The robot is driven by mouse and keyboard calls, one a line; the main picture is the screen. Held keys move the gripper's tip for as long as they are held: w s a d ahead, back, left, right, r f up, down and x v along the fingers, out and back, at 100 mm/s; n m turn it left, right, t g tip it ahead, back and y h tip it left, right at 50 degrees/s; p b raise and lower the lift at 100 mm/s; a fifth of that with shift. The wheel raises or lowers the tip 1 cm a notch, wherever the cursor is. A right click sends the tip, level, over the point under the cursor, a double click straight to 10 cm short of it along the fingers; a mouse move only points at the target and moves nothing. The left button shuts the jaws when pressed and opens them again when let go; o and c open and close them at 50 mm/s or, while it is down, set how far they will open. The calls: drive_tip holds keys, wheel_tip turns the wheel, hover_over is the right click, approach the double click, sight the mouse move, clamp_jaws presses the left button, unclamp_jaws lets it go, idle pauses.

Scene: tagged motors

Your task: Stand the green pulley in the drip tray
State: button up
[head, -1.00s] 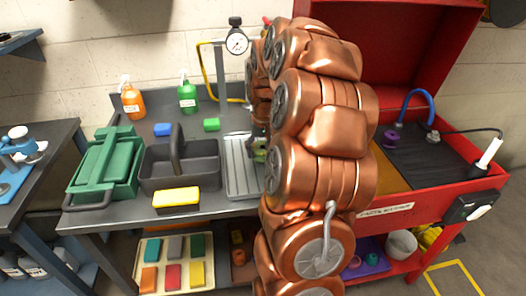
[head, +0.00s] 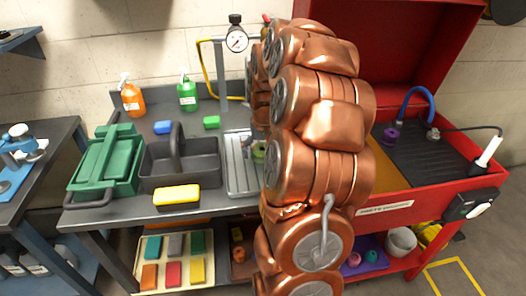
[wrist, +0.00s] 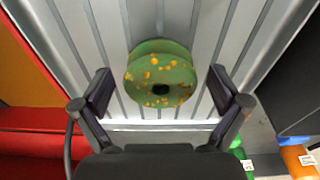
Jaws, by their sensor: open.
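The green pulley (wrist: 162,78), with orange spots and a dark centre hole, is on the drip tray in the wrist view, its holed face turned towards the camera. In the head view only a bit of the pulley (head: 260,152) shows beside my arm. The grey ribbed drip tray (head: 238,178) lies on the bench; its ribs (wrist: 205,30) fill the upper wrist view. My gripper (wrist: 162,88) is open, with one finger on each side of the pulley and a gap to both. The pulley's underside is hidden.
A dark caddy (head: 205,165) stands just left of the tray, with a yellow sponge (head: 177,196) in front. A green toolbox (head: 105,165) is further left. A gauge stand (head: 221,70) rises behind. A red parts washer (head: 430,200) stands right, partly behind my arm.

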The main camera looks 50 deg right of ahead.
sight(264, 153)
drive_tip(key=shift+r, duration=0.1)
wheel_tip(264, 153, up, 12)
drive_tip(key=s+b, duration=0.1)
drive_tip(key=shift+a+b, duration=0.4)
drive_tip(key=shift+a, duration=0.05)
drive_tip(key=s+a+f+n+g, duration=0.1)
drive_tip(key=s+a+n, duration=0.15)
drive_tip(key=a, duration=0.75)
drive_tip(key=s+a+f+n, duration=0.2)
drive_tip(key=s+a, duration=0.2)
drive_tip(key=a, duration=0.7)
drive_tip(key=s+a+f+n+g, duration=0.1)
drive_tip(key=s+a+f, duration=0.2)
drive_tip(key=s+a, duration=0.2)
drive_tip(key=s+a+f+n+g, duration=0.1)
drive_tip(key=s+a+f, duration=0.2)
drive_tip(key=s, duration=0.8)
drive_tip(key=shift+a+y, duration=0.4)
drive_tip(key=shift+a, duration=0.75)
drive_tip(key=shift+f+n, duration=0.1)
drive_tip(key=shift+n, duration=0.15)
